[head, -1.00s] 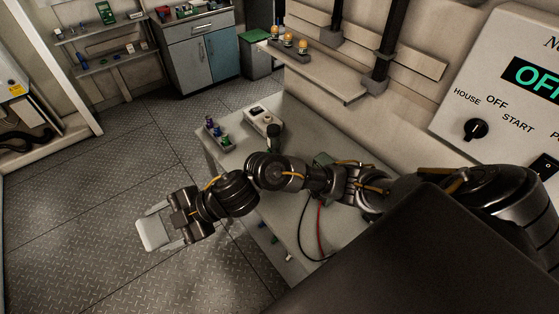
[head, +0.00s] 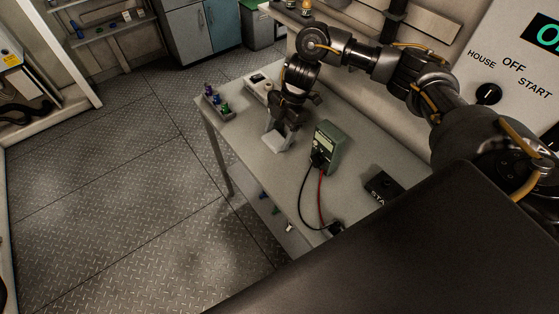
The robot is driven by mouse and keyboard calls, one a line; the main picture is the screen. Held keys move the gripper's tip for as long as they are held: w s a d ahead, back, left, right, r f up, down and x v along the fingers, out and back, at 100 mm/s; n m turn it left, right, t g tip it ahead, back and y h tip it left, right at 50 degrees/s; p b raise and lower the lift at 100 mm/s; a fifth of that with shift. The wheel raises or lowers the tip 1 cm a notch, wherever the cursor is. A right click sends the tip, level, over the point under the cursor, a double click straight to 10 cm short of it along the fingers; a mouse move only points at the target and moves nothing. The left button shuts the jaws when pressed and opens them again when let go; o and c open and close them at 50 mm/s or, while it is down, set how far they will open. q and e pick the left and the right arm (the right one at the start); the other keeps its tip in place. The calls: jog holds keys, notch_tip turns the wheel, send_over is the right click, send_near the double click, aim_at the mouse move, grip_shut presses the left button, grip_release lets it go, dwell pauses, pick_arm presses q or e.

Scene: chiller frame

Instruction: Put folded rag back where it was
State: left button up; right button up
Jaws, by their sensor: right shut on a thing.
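The folded rag (head: 275,143) is a small pale pad low over the left front part of the grey table (head: 232,140). My right gripper (head: 279,132) points down with its fingers on either side of the rag and is shut on it. I cannot tell whether the rag touches the table top. My right arm reaches in from the right, above the back of the table. My left gripper is out of view.
A green multimeter (head: 324,148) with red and black leads stands right of the rag. A small tray of coloured items (head: 216,103) and a pale box (head: 257,86) are at the far left end. A black block (head: 383,186) lies nearer me. Open table shows between them.

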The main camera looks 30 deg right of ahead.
aim_at(282, 136)
jog(key=shift+w+d+f+b, duration=0.1)
jog(key=shift+d+b, duration=0.1)
jog(key=shift+b, duration=0.95)
jog(key=shift+r+b, duration=0.25)
jog(key=shift+b, duration=0.15)
jog(key=shift+r, duration=0.1)
jog(key=shift+f, duration=0.4)
notch_tip(282, 136, down, 4)
jog(key=shift+f, duration=0.5)
notch_tip(282, 136, down, 4)
jog(key=shift+r, duration=0.2)
jog(key=shift+f, duration=0.35)
